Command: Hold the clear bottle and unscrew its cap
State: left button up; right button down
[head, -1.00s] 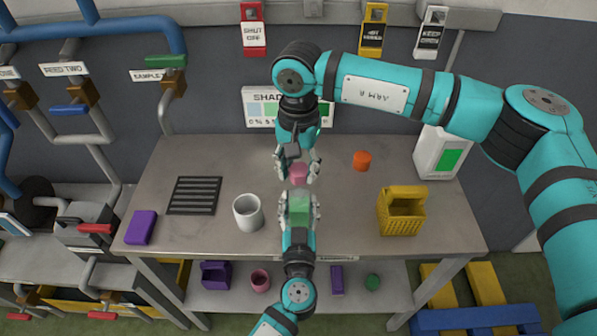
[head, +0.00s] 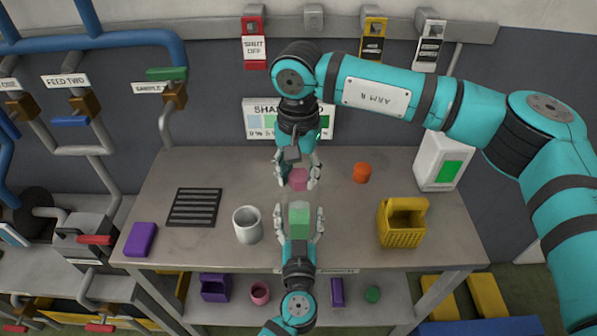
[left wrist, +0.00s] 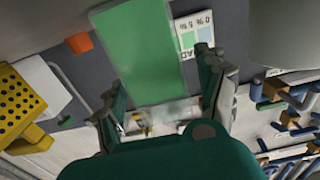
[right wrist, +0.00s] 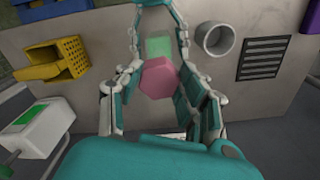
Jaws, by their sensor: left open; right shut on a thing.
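The bottle (head: 299,221) shows as a green block-like body near the middle of the table. My left gripper (head: 299,212) is open, with a finger on each side of the bottle. In the left wrist view the bottle's green body (left wrist: 137,55) fills the upper middle between spread fingers. The pink cap (head: 298,179) is held by my right gripper (head: 298,180), which is shut on it. In the head view a small gap shows between cap and bottle. In the right wrist view the cap (right wrist: 158,78) partly covers the bottle (right wrist: 159,46).
A white mug (head: 248,225) stands left of the bottle, near a dark grille (head: 194,207) and a purple block (head: 140,240).

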pick_arm(q)
jog(key=shift+s, duration=0.1)
jog(key=s, duration=1.1)
jog(key=shift+s, duration=0.4)
